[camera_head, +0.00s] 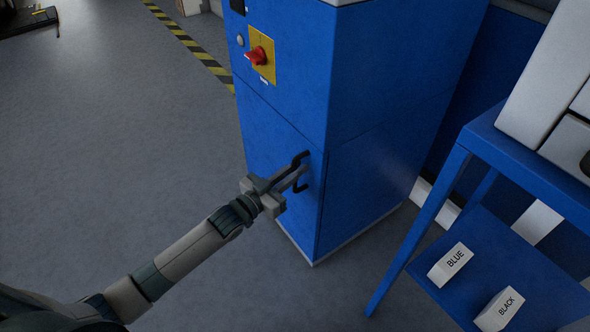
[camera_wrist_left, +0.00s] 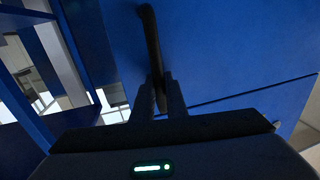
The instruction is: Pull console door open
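The blue console (camera_head: 285,60) stands upright at the centre of the head view. Its lower front door (camera_head: 262,145) looks flush with the body, and I see no clear gap at its edge. A black bar handle (camera_head: 299,158) sits near the door's right edge. My left gripper (camera_head: 300,176) reaches the handle from the lower left. In the left wrist view the handle (camera_wrist_left: 152,40) runs down between the two fingers, which close in on both its sides. The fingers partly hide the handle's lower end. My right gripper is in neither view.
A red rotary switch (camera_head: 257,56) on a yellow plate is above the door. A blue shelf table (camera_head: 455,170) with white boxes labelled BLUE (camera_head: 450,264) and BLACK (camera_head: 499,310) stands at the right. The grey floor (camera_head: 110,140) left of the console is clear.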

